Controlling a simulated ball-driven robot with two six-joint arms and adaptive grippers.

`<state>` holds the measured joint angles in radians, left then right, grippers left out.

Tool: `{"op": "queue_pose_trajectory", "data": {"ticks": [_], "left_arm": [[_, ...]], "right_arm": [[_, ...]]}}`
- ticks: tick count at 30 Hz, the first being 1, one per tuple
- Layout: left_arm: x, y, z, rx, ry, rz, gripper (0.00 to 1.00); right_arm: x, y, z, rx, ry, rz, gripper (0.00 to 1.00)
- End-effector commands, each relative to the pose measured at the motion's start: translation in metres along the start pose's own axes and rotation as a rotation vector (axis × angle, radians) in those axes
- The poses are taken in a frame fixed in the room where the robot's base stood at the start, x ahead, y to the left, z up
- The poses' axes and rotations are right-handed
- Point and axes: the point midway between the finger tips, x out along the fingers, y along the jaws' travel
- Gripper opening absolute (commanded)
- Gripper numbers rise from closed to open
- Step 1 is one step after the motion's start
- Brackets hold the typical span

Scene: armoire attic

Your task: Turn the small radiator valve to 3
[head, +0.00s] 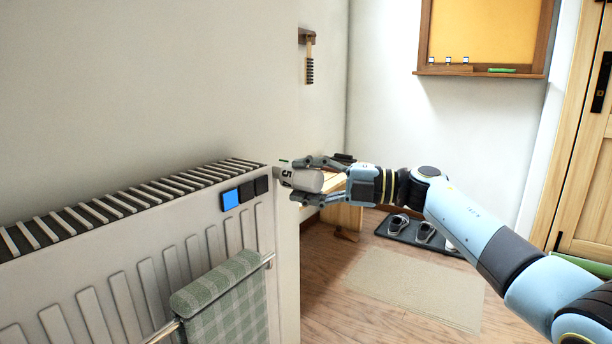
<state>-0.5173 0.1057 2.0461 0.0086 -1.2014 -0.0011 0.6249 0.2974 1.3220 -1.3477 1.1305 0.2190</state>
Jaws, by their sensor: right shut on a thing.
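The small radiator valve (303,180) is a white cylinder at the right end of the white radiator (200,262). A dark 5 shows on its side, and a bit of green shows at its left end. My right gripper (302,180) reaches in from the right and is shut on the valve, one finger above it and one below. The fingers hide part of the valve, and I cannot make out its other numbers. My left gripper is not in view.
A green checked towel (226,305) hangs on a rail at the radiator's front. A wooden bench (345,215) stands behind my gripper. Shoes (424,231) sit on a dark tray, and a beige mat (410,288) lies on the floor.

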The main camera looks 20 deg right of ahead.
Motion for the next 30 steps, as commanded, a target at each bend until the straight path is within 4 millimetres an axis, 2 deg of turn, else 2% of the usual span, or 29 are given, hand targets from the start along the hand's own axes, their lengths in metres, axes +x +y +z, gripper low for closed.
{"op": "queue_pose_trajectory", "data": {"ticks": [13, 30], "left_arm": [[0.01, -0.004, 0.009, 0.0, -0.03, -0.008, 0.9], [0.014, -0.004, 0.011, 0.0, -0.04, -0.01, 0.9]], "right_arm": [[0.0, -0.002, -0.001, -0.242, 0.002, -0.104, 0.12], [-0.001, -0.004, -0.001, -0.289, 0.002, -0.125, 0.12]]}}
